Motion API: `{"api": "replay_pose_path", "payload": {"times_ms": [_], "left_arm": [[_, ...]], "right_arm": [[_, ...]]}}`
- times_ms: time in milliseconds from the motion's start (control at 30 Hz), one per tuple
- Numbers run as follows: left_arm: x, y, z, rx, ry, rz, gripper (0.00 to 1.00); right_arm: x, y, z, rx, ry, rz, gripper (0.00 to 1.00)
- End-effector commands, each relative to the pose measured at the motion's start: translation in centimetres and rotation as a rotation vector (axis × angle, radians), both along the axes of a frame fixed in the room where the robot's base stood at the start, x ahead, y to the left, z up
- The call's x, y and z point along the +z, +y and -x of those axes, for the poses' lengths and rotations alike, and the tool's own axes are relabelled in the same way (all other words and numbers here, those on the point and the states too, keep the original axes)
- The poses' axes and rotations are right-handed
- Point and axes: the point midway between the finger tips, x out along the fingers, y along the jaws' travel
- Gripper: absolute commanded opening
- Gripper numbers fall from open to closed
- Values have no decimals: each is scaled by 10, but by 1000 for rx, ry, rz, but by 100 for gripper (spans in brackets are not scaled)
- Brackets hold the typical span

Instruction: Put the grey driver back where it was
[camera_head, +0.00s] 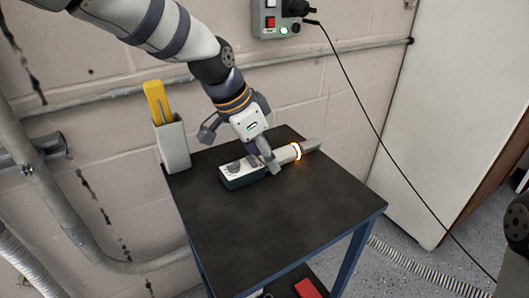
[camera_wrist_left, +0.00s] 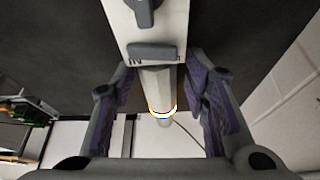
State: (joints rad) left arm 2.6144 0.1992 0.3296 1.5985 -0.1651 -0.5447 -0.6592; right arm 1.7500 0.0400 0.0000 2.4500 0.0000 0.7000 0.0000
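A pale box with a dark front face and a knob (camera_head: 240,172) lies on the dark table top. A pale grey rod with a glowing ring (camera_head: 298,151) extends from beside it to the right. I cannot tell for certain which thing is the grey driver. My left gripper (camera_head: 270,165) points down over the join of box and rod and hides part of it. In the left wrist view the fingers (camera_wrist_left: 158,78) stand apart on either side of the grey rod (camera_wrist_left: 160,85) and a dark grey block (camera_wrist_left: 153,52). Gaps show beside the rod; contact with the block is unclear.
A grey holder (camera_head: 173,147) with yellow handles (camera_head: 157,103) stands at the table's back left corner. The front of the table top (camera_head: 275,225) is clear. A wall socket box (camera_head: 282,18) has a black cable (camera_head: 350,85) hanging to the right. A red thing (camera_head: 308,288) lies below.

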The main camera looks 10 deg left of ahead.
Motion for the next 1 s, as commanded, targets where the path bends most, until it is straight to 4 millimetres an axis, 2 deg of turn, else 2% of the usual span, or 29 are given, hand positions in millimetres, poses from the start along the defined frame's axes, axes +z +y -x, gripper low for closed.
{"api": "replay_pose_path", "payload": {"times_ms": [333, 433, 600, 700, 833, 1000], "left_arm": [[4, 0, 0, 0, -1, 0, 53], [22, 5, 4, 2, -7, 1, 53], [69, 19, 17, 1, -13, 2, 53], [91, 26, 24, 0, -10, 2, 53], [108, 33, 30, 0, -5, 1, 53], [113, 36, 32, 1, 2, 0, 53]], "right_arm": [[0, 0, 0, 0, 1, 0, 41], [4, 0, -4, 0, -13, 0, 41], [12, 0, -12, 0, -45, 0, 41], [15, 0, -16, 0, -58, 0, 41], [17, 0, -18, 0, -66, -1, 41], [17, 0, -18, 0, -67, 0, 41]]}}
